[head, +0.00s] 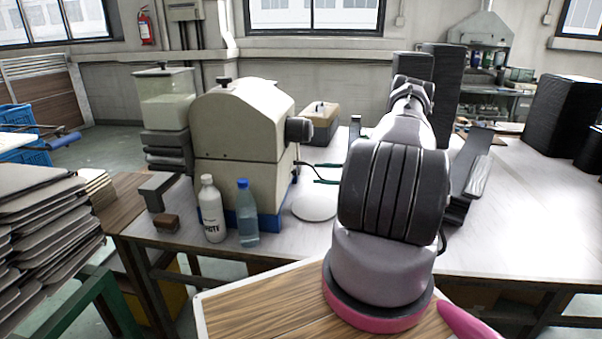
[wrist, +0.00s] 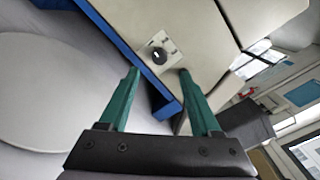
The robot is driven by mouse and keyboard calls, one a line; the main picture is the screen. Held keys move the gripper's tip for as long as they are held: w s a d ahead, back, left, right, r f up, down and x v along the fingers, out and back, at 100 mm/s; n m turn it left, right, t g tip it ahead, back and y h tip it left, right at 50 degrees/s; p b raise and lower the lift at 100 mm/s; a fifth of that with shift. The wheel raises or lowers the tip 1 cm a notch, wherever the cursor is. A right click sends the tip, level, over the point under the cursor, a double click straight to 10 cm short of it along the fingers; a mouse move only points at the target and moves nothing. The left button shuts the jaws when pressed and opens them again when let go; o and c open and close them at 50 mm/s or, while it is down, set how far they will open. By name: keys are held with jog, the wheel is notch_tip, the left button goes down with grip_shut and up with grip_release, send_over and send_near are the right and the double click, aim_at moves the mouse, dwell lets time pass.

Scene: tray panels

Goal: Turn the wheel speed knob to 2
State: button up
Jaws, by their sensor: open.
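The beige machine (head: 240,150) with a blue base stands on the white-topped table. In the wrist view, a small black knob (wrist: 159,56) with a pale mark sits on a light plate on the machine's beige face (wrist: 205,45), above the blue base edge. The numbers on the plate are too small to read. My gripper (wrist: 158,72) has two green fingers, spread apart and empty, with the knob ahead of the gap between them. In the head view my gripper (head: 318,172) points left at the machine's right side, apart from it. The knob cannot be made out there.
A white round disc (head: 315,206) lies on the table below my gripper. A white bottle (head: 211,210) and a blue-capped bottle (head: 247,213) stand before the machine. A black cylinder (head: 299,129) juts from its right side. A beige box (head: 320,122) stands behind.

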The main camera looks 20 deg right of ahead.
aim_at(294, 172)
jog(key=x, duration=0.7)
jog(key=shift+w+a, duration=0.2)
jog(key=shift+a, duration=0.1)
grip_shut()
